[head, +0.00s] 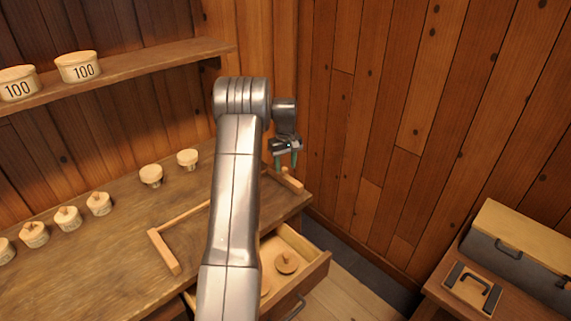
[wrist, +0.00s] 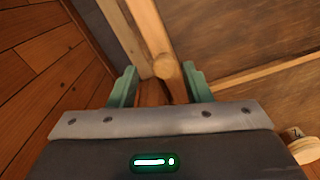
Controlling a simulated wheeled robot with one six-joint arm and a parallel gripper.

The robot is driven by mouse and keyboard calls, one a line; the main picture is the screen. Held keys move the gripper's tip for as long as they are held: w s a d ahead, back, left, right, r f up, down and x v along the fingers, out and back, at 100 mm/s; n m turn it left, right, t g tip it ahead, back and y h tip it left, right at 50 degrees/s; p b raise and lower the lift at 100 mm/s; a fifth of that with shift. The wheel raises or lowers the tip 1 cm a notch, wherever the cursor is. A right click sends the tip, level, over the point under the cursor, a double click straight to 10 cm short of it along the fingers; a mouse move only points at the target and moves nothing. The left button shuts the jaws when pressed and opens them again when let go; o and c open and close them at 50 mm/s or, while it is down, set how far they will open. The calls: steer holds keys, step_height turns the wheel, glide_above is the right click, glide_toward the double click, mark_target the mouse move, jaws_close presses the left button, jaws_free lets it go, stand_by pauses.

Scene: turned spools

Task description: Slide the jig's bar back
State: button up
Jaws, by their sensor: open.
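The jig (head: 165,252) is a low pale wooden frame on the bench, partly hidden behind my arm. A pale wooden piece (head: 290,181) shows at its right end; I cannot tell for sure whether it is the bar. My gripper (head: 286,160) points down just above that right end. In the wrist view, my gripper (wrist: 161,86) is open, with a green finger on each side. A pale strip with a round knob (wrist: 166,69) lies between the fingertips in the picture. I cannot tell whether the fingers touch it.
An open drawer (head: 312,273) holding spools juts out below the bench (head: 90,270). Several spools (head: 98,204) stand on the bench at left. A shelf (head: 130,73) carries two tubs marked 100. A toolbox (head: 520,250) stands at right. The plank wall is close behind.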

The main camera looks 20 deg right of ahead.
mark_target(286, 168)
step_height(286, 168, up, 14)
steer(key=b, duration=0.1)
steer(key=shift+b, duration=0.4)
steer(key=shift+f, duration=0.25)
step_height(286, 168, down, 14)
steer(key=shift+a+r+p, duration=0.1)
steer(key=shift+r+p, duration=0.15)
steer(key=shift+p, duration=0.7)
steer(key=shift+a+f, duration=0.1)
steer(key=shift+f, duration=0.05)
